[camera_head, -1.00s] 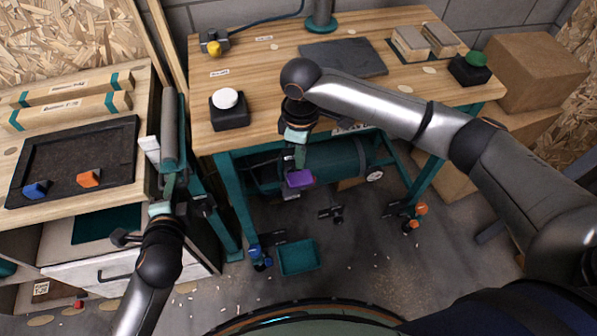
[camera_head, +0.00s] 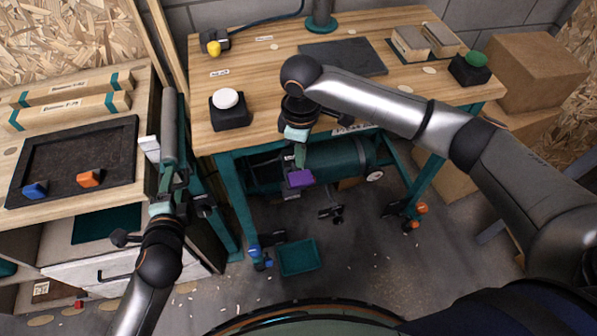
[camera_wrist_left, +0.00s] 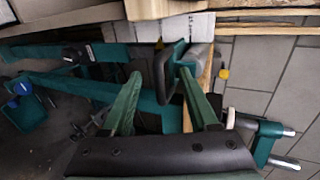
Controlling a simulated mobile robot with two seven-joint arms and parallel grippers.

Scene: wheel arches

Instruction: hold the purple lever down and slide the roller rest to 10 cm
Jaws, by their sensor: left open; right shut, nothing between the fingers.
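The purple lever (camera_head: 300,179) sticks out under the front edge of the workbench. My right gripper (camera_head: 300,160) is shut and empty, pointing down with its tips right at the lever; whether they press on it I cannot tell. The roller rest, with its grey roller (camera_head: 169,128), stands between the two benches at the left. My left gripper (camera_head: 172,181) is open at the near end of the roller. In the left wrist view, a dark looped handle (camera_wrist_left: 162,75) and the end of the roller (camera_wrist_left: 198,58) show just beyond and between the green fingers. Any scale reading is unreadable.
The workbench (camera_head: 270,75) carries a white button (camera_head: 227,99), a green button (camera_head: 476,60) and a dark mat (camera_head: 343,56). The left bench has a black tray (camera_head: 75,145) with blue and orange pieces. A teal bin (camera_head: 298,257) sits on the floor.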

